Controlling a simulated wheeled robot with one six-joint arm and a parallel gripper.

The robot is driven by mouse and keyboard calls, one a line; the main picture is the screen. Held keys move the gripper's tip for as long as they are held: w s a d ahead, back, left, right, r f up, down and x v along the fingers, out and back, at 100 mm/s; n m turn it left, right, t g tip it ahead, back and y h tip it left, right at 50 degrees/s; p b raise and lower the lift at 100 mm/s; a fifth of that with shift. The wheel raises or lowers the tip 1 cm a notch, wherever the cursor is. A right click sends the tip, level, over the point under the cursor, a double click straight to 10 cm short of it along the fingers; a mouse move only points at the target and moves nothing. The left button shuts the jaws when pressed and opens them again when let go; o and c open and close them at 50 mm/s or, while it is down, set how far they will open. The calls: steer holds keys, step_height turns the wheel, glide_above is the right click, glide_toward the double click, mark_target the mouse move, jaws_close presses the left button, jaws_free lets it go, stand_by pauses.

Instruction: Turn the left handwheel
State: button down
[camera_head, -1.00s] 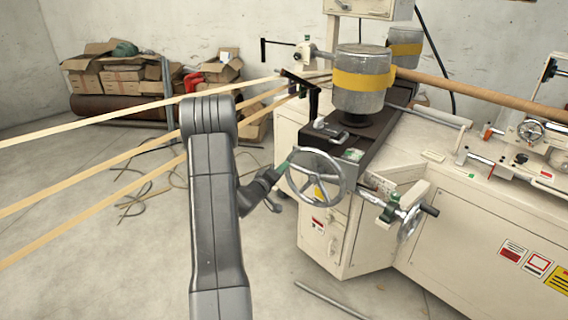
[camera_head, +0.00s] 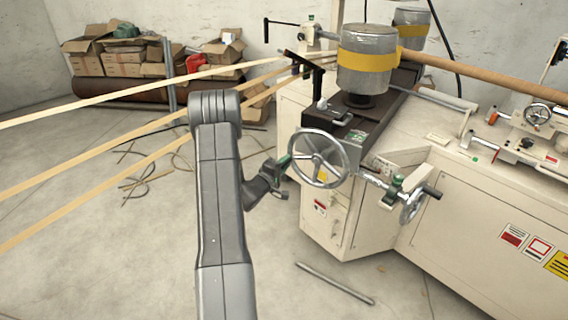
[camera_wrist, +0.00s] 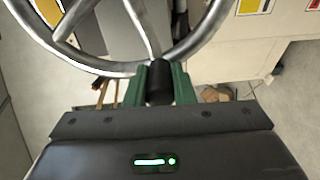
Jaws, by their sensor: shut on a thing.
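The left handwheel (camera_head: 318,159) is a silver spoked wheel at the near corner of the cream machine. In the wrist view its rim (camera_wrist: 203,38) crosses the top of the picture. My gripper (camera_head: 284,161) is at the wheel's left side. In the wrist view my gripper (camera_wrist: 160,84) has its green fingers shut on the wheel's black handle (camera_wrist: 159,86), which sits at the rim. The head view hides most of the handle behind the fingers.
A second, smaller handwheel (camera_head: 411,207) with a black handle is to the right. A metal drum with a yellow band (camera_head: 368,56) stands above. Wooden strips (camera_head: 95,178) run across the left. A rod (camera_head: 335,283) lies on the floor.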

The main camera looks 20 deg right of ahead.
steer(key=c, duration=1.2)
jaws_free()
steer(key=shift+c, duration=0.2)
steer(key=shift+a, duration=0.1)
steer(key=b+v, duration=0.1)
steer(key=v, duration=1.2)
steer(key=shift+s+a, duration=0.25)
steer(key=shift+w+d, duration=0.1)
steer(key=p+x, duration=0.1)
steer(key=x, duration=1.2)
steer(key=shift+w+d, duration=0.15)
steer(key=shift+d, duration=0.15)
steer(key=shift+a, duration=0.1)
